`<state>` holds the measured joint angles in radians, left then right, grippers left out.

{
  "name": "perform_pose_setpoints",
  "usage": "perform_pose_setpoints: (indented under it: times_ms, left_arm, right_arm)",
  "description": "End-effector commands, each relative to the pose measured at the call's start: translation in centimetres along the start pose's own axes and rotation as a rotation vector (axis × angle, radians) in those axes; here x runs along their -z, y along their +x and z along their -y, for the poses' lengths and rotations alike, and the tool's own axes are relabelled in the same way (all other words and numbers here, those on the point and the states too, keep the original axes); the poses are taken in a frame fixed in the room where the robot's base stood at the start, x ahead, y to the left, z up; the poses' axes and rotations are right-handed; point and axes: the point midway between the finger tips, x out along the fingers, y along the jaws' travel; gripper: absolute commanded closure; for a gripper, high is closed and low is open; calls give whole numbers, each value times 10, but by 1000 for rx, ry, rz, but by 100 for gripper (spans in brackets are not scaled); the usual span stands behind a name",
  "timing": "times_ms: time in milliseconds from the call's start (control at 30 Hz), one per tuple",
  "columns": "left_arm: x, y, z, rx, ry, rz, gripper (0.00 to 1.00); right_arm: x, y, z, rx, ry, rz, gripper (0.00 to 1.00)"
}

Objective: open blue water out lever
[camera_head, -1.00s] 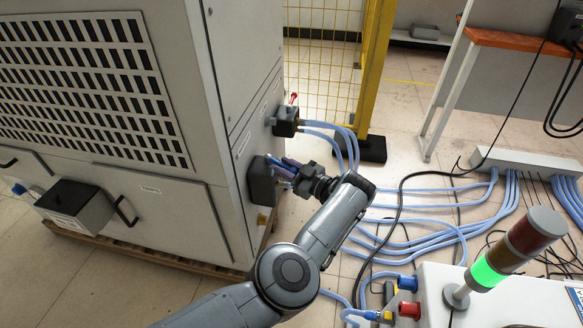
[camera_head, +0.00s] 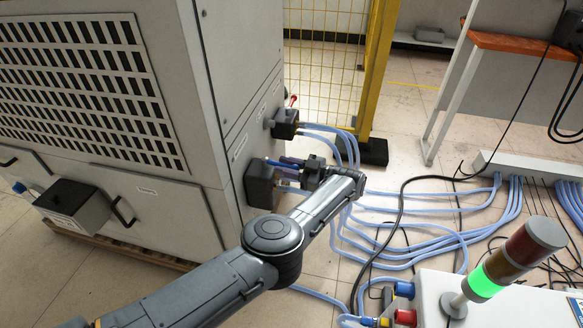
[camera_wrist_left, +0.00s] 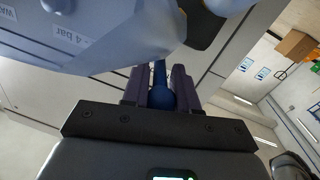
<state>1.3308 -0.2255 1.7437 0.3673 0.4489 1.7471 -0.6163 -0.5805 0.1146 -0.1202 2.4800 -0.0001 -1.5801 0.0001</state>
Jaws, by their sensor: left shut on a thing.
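The blue water out lever (camera_head: 277,162) is at the lower dark valve block (camera_head: 261,186) on the cabinet's right side in the head view. My left gripper (camera_head: 292,164) is at this lever, its arm reaching in from the bottom left. In the left wrist view the blue lever (camera_wrist_left: 160,92) lies between the two purple-grey fingers of my left gripper (camera_wrist_left: 160,86), which are shut on it. The lever's far end and pivot are partly hidden. My right gripper is not in view.
The large grey cabinet (camera_head: 170,215) fills the left. An upper valve block (camera_head: 284,123) with a red lever (camera_head: 293,101) sits above. Blue hoses (camera_head: 400,240) run across the floor. A yellow post (camera_head: 375,80) stands behind, and a signal light (camera_head: 488,272) stands at the lower right.

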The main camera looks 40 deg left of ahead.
Motion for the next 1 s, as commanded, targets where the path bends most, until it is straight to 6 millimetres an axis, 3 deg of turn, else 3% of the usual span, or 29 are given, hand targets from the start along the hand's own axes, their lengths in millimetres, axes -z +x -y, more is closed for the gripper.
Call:
perform_pose_setpoints:
  times_ms: [433, 467, 533, 833, 1000]
  left_arm:
    - [3, 3, -1, 13, -2, -7, 100]
    - [3, 3, -1, 12, -2, -7, 67]
    - [2, 3, 0, 12, -2, -6, 59]
    - [2, 2, 0, 9, -1, -4, 59]
    - [13, 2, -3, 10, -2, -5, 59]
  right_arm:
    - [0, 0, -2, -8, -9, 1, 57]
    - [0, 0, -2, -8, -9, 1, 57]
    - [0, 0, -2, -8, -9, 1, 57]
    - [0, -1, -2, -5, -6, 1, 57]
    - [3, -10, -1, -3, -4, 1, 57]
